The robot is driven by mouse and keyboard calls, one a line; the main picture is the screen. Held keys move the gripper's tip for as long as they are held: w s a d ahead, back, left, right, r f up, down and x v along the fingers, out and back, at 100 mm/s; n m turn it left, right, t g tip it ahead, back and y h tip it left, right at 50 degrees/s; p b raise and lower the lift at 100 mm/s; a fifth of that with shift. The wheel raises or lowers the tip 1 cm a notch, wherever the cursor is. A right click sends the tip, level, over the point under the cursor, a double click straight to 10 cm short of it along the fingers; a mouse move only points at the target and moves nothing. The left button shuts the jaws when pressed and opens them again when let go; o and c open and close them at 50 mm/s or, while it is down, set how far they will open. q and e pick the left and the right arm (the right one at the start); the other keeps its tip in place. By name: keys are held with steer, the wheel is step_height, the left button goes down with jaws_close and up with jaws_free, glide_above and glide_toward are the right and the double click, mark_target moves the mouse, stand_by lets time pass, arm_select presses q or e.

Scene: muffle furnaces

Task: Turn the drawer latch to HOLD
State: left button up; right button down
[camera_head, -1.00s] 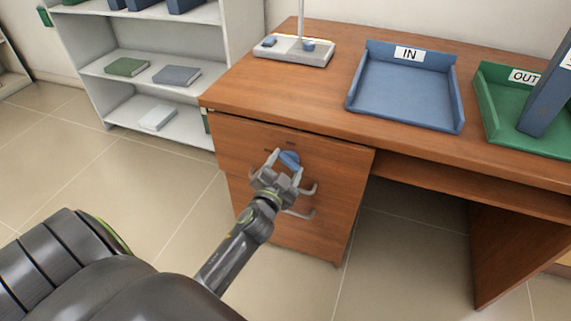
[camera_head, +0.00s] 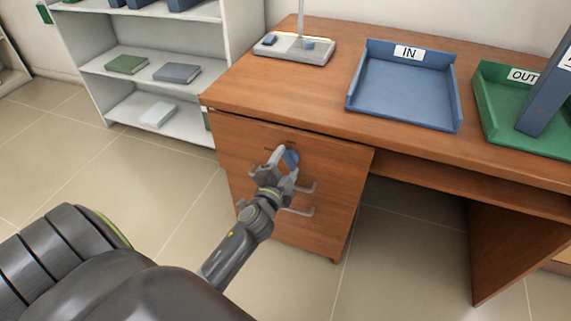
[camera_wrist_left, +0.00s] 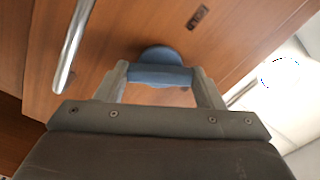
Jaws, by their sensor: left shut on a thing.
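The drawer latch is a blue knob (camera_head: 291,158) on the upper front of the wooden drawer unit (camera_head: 235,150) under the desk. My left gripper (camera_head: 284,163) is at the knob, with a finger on either side of it. In the left wrist view the left gripper (camera_wrist_left: 160,78) is shut on the blue bar of the latch (camera_wrist_left: 158,73), whose round base shows behind it. A small dark label (camera_wrist_left: 197,17) is on the drawer front near the latch; its text is too small to read. My right gripper is not in view.
Metal drawer handles (camera_head: 300,211) sit just below the latch, close to my left gripper. On the desk stand a lamp base (camera_head: 290,52), a blue IN tray (camera_head: 405,90) and a green OUT tray (camera_head: 500,125). A white shelf (camera_head: 150,85) stands left; the floor before the drawers is clear.

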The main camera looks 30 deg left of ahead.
arm_select(q)
steer(key=o, duration=1)
steer(key=shift+b+v, duration=0.6)
steer(key=shift+v, duration=8.15)
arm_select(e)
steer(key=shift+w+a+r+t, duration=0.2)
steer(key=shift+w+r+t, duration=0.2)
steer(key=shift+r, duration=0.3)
arm_select(q)
steer(key=shift+a, duration=0.1)
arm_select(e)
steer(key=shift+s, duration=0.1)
